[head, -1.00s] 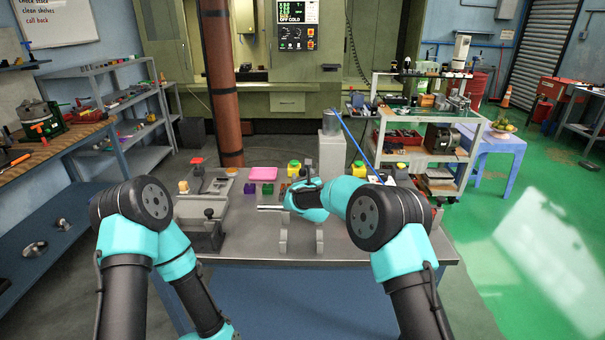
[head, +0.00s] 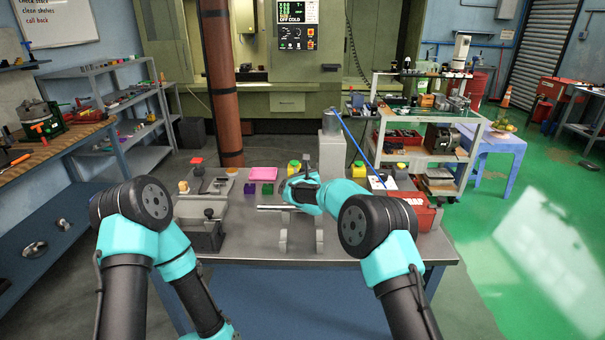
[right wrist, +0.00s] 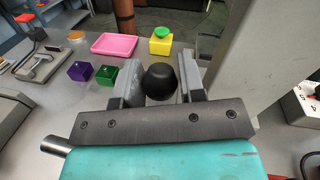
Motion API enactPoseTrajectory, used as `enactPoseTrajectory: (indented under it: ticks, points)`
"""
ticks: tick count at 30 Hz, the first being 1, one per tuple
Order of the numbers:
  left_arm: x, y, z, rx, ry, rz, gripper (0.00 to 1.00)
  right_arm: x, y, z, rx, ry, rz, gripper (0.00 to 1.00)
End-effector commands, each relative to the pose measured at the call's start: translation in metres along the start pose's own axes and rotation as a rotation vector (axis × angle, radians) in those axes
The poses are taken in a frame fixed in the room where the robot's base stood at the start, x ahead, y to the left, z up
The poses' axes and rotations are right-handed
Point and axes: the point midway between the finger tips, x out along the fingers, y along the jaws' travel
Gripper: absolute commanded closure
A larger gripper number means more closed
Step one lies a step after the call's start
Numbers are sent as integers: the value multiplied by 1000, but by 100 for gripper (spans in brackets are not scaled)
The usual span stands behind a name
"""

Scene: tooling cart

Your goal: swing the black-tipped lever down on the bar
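A horizontal grey bar (head: 270,208) shows above two grey uprights (head: 283,238) at the front of the cart; its end (right wrist: 55,145) shows at the lower left in the right wrist view. The lever's black ball tip (right wrist: 160,82) sits between the fingers of my right gripper (right wrist: 163,80). The tip looks close against the left finger, with a thin gap at the right one. Whether the fingers press on it is unclear. In the head view my right gripper (head: 300,188) is over the bar; its fingers and the lever's shaft are hard to make out. My left gripper is out of view.
Purple (head: 249,188) and green (head: 267,188) cubes, a pink tray (head: 263,174) and a yellow block (head: 294,167) lie behind. A grey fixture with a black knob (head: 208,213) stands left, a red box (head: 410,212) right. The front strip of the cart top is clear.

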Motion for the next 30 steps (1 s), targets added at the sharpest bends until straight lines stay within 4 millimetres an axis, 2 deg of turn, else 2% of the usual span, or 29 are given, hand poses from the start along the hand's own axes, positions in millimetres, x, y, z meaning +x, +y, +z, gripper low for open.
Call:
enactPoseTrajectory:
  ticks: [1,11,22,30]
  points:
    - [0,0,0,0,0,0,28,0,0,0,0,0,0,68]
    - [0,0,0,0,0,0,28,0,0,0,0,0,-1,100]
    - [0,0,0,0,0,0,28,-3,0,1,-1,0,0,100]
    - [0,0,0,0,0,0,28,-15,2,2,-1,1,1,100]
